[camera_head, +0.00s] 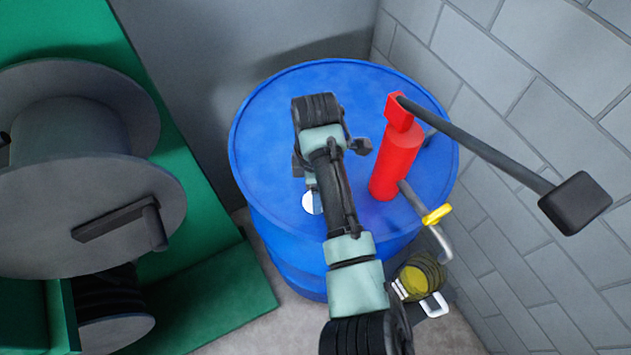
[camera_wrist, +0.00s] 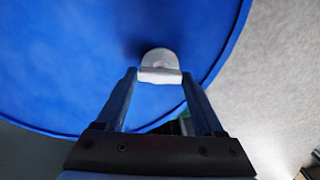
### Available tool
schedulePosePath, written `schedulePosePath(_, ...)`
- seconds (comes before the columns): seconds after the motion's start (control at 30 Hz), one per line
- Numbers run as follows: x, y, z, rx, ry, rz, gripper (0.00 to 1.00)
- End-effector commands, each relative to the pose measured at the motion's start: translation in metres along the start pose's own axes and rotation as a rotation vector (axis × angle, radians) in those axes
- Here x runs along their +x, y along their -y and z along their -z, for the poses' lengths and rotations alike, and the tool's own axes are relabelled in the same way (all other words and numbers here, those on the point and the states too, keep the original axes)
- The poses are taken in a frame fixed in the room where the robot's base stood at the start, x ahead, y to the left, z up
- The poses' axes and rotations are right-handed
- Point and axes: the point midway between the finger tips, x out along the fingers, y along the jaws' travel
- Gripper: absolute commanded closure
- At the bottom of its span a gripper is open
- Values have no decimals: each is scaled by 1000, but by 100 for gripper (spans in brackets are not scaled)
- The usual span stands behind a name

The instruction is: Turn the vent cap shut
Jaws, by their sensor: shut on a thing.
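The vent cap (camera_wrist: 160,62) is a small pale round piece with a raised flat grip, on top of the blue drum (camera_wrist: 70,60). In the wrist view my gripper (camera_wrist: 160,80) has one finger on each side of the cap's grip and is shut on it. In the head view a pale round part, likely the cap (camera_head: 312,203), shows beside my arm on the drum lid (camera_head: 265,135). My arm hides most of the fingers there. The cap's exact turn angle cannot be told.
A red hand pump (camera_head: 398,165) with a long dark lever (camera_head: 480,150) and a yellow-collared spout (camera_head: 437,214) stands on the drum, right of my arm. A jug (camera_head: 422,278) sits below the spout. A green stand with a large reel (camera_head: 85,205) is left.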

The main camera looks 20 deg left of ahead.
Motion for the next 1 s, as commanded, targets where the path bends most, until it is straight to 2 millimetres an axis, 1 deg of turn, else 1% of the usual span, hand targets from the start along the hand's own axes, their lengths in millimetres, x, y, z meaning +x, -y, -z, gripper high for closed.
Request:
schedulePosePath(0.03,-4,1,1,45,-2,3,86)
schedulePosePath(0.1,-5,0,1,113,-1,2,86)
schedulePosePath(0.7,-3,0,1,682,-1,1,86)
schedulePosePath(1.0,-3,0,0,936,1,0,86)
